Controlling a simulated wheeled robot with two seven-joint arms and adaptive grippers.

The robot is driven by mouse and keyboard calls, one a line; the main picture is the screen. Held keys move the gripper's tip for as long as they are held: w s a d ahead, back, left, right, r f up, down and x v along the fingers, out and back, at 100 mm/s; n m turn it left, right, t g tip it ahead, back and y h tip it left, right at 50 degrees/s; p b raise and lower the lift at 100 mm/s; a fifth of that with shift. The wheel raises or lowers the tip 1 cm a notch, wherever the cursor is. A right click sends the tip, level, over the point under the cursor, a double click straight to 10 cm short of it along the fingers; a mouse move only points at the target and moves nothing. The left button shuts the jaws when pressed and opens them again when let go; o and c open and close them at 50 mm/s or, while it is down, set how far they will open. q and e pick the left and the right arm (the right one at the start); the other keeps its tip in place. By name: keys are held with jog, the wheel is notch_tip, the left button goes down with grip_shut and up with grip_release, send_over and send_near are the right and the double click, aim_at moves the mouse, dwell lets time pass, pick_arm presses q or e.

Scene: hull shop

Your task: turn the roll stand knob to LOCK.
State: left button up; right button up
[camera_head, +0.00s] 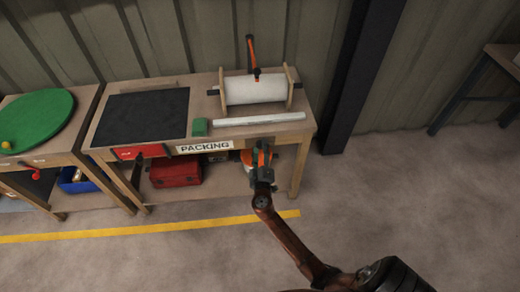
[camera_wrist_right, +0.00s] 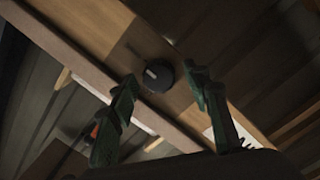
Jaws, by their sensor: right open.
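The roll stand holds a white roll (camera_head: 255,89) between two wooden end plates (camera_head: 293,84) at the back right of the packing bench. A round black knob (camera_wrist_right: 158,75) with a pale pointer mark is on a wooden face in the right wrist view. I cannot read any LOCK lettering there. The knob does not show clearly in the head view. My right gripper (camera_head: 263,156) is at the bench's front edge, right of the PACKING label. Its fingers (camera_wrist_right: 161,76) are open on either side of the knob, with gaps visible. My left gripper is not in view.
The bench (camera_head: 232,78) holds a black mat (camera_head: 140,115), a green block (camera_head: 200,127) and a pale tube (camera_head: 258,119). An orange-and-black lever (camera_head: 251,55) stands behind the roll. A red box (camera_head: 175,172) is on the shelf below. A dark post (camera_head: 352,80) stands right of the bench.

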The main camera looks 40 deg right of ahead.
jog(key=shift+c, duration=0.4)
jog(key=c, duration=1.1)
